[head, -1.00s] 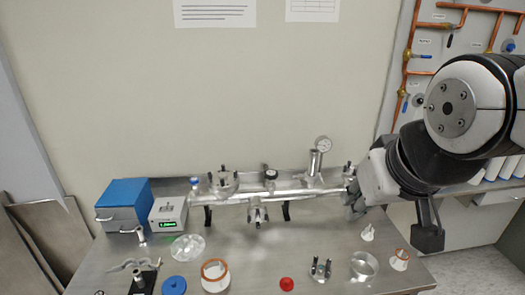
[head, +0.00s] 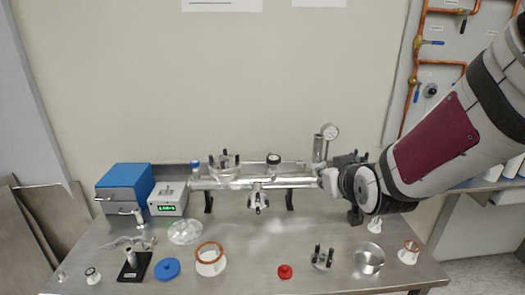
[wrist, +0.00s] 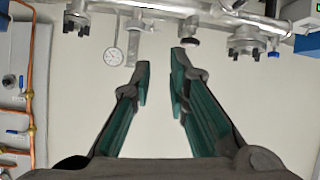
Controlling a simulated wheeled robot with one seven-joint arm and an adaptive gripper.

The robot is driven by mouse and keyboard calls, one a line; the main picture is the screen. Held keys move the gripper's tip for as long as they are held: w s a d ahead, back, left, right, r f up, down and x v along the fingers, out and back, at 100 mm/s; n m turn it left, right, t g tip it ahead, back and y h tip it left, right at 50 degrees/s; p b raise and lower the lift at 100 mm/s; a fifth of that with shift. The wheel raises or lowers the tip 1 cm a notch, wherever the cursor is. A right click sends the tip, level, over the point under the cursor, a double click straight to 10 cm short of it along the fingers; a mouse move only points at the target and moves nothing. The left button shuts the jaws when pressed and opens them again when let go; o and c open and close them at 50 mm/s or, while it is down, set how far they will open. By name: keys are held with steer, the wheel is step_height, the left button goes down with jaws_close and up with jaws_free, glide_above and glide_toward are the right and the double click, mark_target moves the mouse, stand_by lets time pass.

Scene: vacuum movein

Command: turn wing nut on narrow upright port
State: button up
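The narrow upright port (head: 273,160) rises from the middle of the horizontal metal manifold tube (head: 235,183). It has a dark, round top. In the wrist view, which is upside down, the port (wrist: 190,40) hangs from the top, just past the right fingertip. Its wing nut is too small to make out. My gripper (wrist: 160,62) is open, with its teal-padded fingers apart and only bare wall between them. The fingertips appear apart from the port. In the head view my wrist is near the manifold's right end, and I cannot make out the fingers.
A gauge (head: 330,132) and a tall metal tube (head: 318,150) stand right of the port. A wide clamped port (head: 225,163) stands left of it. Loose fittings, a blue cap (head: 167,268) and a red cap (head: 285,271) lie along the bench front.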

steer(key=w+d+f+m+t+b, duration=0.1)
steer(key=w+f+t+b, duration=0.4)
steer(key=w+f, duration=0.5)
step_height(320, 180, down, 3)
steer(key=b, duration=0.2)
steer(key=shift+m+t+b, duration=0.3)
steer(key=shift+m+t, duration=0.1)
steer(key=shift+w+d, duration=0.15)
steer(key=shift+w, duration=0.1)
steer(key=w+b, duration=0.2)
steer(key=b, duration=0.4)
steer(key=shift+w+f, duration=0.1)
steer(key=shift+f, duration=0.05)
steer(key=shift+w+b, duration=0.1)
steer(key=shift+b, duration=0.55)
steer(key=w, duration=1.1)
steer(key=shift+c, duration=0.2)
